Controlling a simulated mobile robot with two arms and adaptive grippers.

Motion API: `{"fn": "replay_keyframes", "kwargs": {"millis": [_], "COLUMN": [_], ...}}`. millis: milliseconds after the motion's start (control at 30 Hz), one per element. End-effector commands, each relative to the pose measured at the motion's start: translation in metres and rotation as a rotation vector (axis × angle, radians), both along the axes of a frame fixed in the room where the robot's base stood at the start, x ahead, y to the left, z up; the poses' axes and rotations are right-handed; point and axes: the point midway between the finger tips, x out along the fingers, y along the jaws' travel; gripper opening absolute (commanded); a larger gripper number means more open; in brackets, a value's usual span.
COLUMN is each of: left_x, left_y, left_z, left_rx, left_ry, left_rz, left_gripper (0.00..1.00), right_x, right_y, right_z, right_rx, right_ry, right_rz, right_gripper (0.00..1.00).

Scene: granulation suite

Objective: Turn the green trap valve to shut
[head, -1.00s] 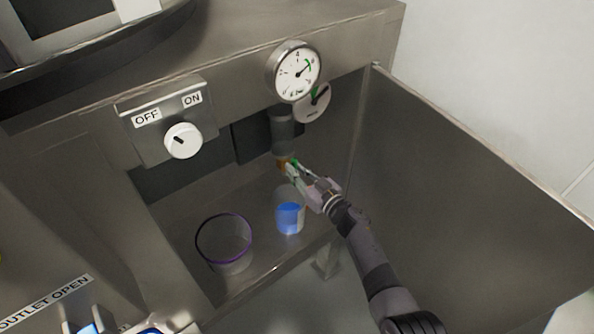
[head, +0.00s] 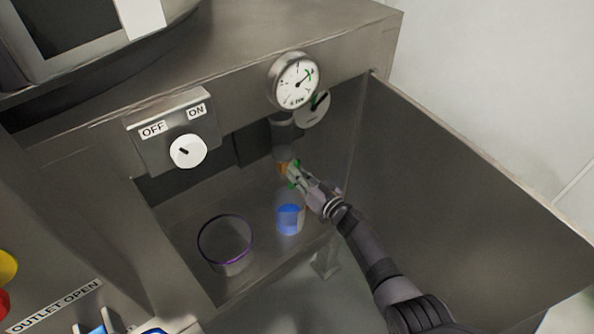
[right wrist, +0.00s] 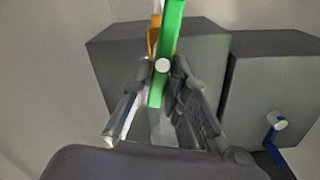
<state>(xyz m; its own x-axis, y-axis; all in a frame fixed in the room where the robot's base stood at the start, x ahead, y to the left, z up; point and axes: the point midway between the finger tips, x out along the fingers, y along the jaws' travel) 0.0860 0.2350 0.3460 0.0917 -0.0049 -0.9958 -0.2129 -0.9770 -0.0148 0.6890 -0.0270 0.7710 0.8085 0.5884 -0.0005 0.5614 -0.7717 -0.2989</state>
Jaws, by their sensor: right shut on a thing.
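The green trap valve handle (head: 292,183) is a small lever beside an orange valve body (head: 284,168), under a grey cylinder in the steel recess. My right gripper (head: 297,174) is shut on the green handle and partly hides it. In the right wrist view the green handle (right wrist: 171,28) stands nearly upright in the picture, with a round white pivot at its middle. My right gripper's fingers (right wrist: 160,82) lie on both sides of its lower part. The orange body (right wrist: 153,38) is just behind. My left gripper is not in view.
Below the valve stands a clear cup with blue liquid (head: 290,220). A purple-rimmed container (head: 226,262) stands to its left. A gauge (head: 294,80) and a white OFF/ON knob (head: 188,151) are above. A steel side panel (head: 460,200) bounds the right.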

Motion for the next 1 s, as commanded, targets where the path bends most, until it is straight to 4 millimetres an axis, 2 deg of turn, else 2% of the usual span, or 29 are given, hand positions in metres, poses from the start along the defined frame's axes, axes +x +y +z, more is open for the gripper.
{"fn": "replay_keyframes", "kwargs": {"millis": [100,400,1000], "left_x": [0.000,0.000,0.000], "left_y": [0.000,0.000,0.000], "left_z": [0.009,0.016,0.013], "left_rx": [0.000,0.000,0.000], "left_ry": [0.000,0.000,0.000], "left_rz": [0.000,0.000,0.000], "left_gripper": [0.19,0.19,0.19], "right_x": [0.003,0.005,0.008], "right_y": [-0.005,-0.008,-0.013], "right_z": [0.002,-0.002,-0.012], "right_rx": [0.086,0.317,0.772], "right_ry": [0.067,0.234,0.562], "right_rz": [-0.006,-0.007,-0.008], "right_gripper": [0.00,0.00,0.00]}}
